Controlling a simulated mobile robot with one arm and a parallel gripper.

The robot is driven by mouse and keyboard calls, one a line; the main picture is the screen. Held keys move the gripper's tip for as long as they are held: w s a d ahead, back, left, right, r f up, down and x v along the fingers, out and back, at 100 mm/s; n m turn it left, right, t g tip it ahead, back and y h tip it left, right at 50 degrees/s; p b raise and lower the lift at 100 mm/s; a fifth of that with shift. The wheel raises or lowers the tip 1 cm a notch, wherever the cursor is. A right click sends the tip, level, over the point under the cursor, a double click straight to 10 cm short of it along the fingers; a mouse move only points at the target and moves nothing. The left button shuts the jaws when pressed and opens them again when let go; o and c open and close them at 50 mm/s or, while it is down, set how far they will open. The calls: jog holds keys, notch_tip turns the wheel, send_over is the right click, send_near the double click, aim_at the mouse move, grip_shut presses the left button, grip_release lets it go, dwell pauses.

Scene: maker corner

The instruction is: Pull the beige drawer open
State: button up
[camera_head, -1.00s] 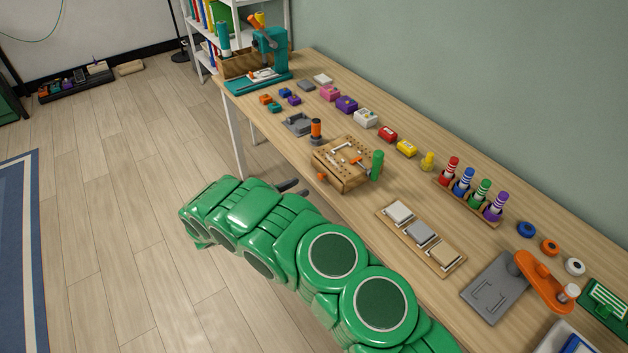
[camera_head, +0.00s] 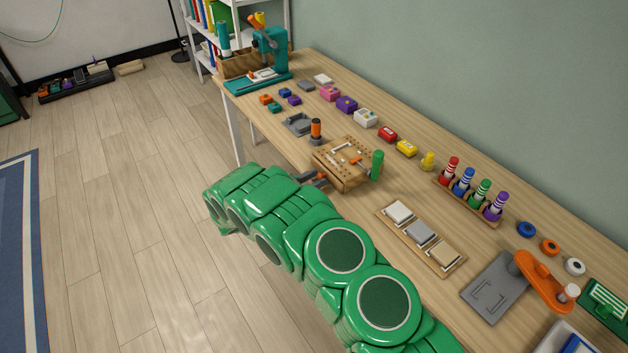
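A light wooden box (camera_head: 338,166) with a pegboard-like top sits near the table's front edge, in the middle of the view. An orange handle (camera_head: 322,178) stands out from its front side. The beige drawer's outline cannot be made out at this angle; the box's front is mostly turned away or covered. My gripper's dark fingers (camera_head: 313,179) are at the orange handle, just in front of the box. Whether they are closed on it or only around it cannot be told.
The box's top carries clamp-like parts, with a green upright handle (camera_head: 376,165) at its right. A grey tray (camera_head: 297,124) and an orange-black cylinder (camera_head: 316,129) stand behind it. A wooden tile tray (camera_head: 408,243) lies to the right. Floor in front is clear.

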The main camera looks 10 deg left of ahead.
grip_shut()
jog(key=v, duration=1.2)
jog(key=shift+o, duration=1.1)
grip_release()
